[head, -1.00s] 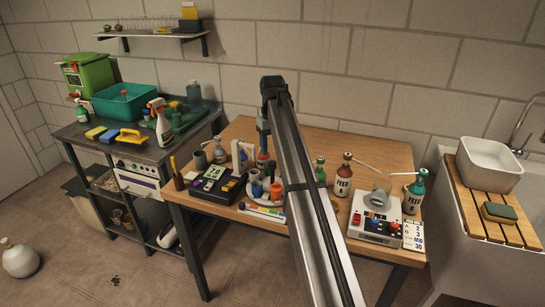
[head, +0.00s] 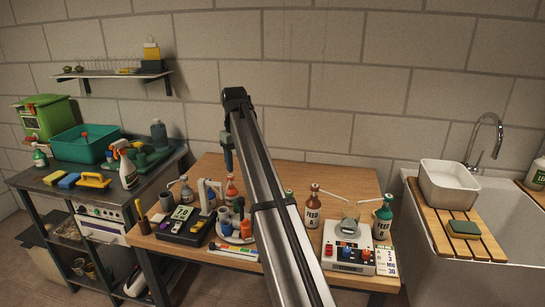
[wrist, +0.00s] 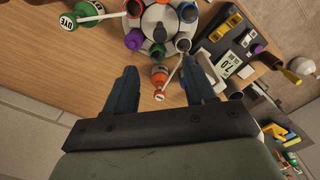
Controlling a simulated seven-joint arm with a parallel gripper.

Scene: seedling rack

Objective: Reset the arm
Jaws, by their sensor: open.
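My gripper (head: 228,150) hangs at the end of my raised arm above the back of the wooden table (head: 330,180), its fingers pointing down. In the wrist view my gripper (wrist: 158,74) has its two blue fingers wide apart with nothing held between them. An orange-capped bottle with a white spout (wrist: 160,82) shows in the gap, on the table below. It also shows in the head view as an orange bottle (head: 232,188) under the fingers. My arm hides part of the table's middle.
A round holder of coloured cups (head: 232,238) stands near the table front beside a black meter (head: 187,224). Feed bottle A (head: 312,210), feed bottle B (head: 383,220) and a white device with a glass (head: 345,250) stand right. A sink basin (head: 449,183) is farther right.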

